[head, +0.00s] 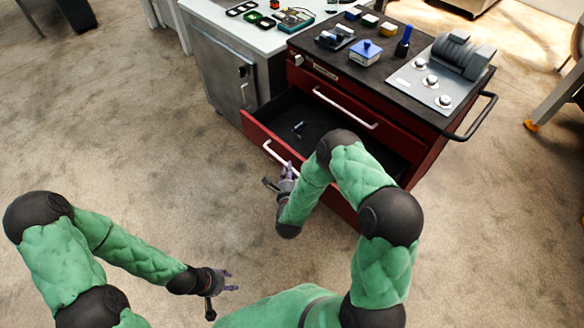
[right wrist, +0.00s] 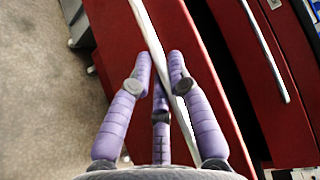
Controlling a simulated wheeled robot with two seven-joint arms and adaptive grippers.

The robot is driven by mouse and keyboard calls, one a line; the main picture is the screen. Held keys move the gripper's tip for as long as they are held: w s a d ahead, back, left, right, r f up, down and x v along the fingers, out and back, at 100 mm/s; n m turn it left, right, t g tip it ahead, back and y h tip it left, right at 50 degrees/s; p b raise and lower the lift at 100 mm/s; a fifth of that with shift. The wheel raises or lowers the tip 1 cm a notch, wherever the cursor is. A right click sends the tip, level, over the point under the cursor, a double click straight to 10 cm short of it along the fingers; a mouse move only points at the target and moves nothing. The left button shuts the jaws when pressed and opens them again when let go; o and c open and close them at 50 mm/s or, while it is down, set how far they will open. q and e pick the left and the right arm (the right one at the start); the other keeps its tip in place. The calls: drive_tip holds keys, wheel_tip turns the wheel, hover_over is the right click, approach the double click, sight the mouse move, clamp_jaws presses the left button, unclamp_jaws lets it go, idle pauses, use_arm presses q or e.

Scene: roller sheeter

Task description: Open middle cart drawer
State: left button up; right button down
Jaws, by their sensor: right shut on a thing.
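The red cart (head: 430,150) stands at the upper right of the head view, turned at an angle. Its middle drawer (head: 262,128) is pulled out, with its dark inside showing; my right arm covers its right part. The drawer's light bar handle (head: 268,152) runs along its front. My right gripper (head: 286,171) is at this handle. In the right wrist view its purple fingers (right wrist: 162,75) are shut around the handle (right wrist: 152,40). My left gripper (head: 229,281) is open and empty, low over the floor, well away from the cart.
The closed top drawer has its own handle (head: 345,107). A small blue item (head: 298,127) lies in the open drawer. A roller machine (head: 450,70) and several small items stand on the cart top. A grey cabinet (head: 222,75) adjoins at left. Floor in front is clear.

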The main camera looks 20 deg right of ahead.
idle(0.3)
drive_tip(key=c, duration=1.1)
unclamp_jaws()
drive_tip(key=shift+c, duration=0.2)
drive_tip(key=shift+s+a, duration=0.1)
drive_tip(key=v, duration=1.2)
drive_tip(key=shift+f, duration=0.15)
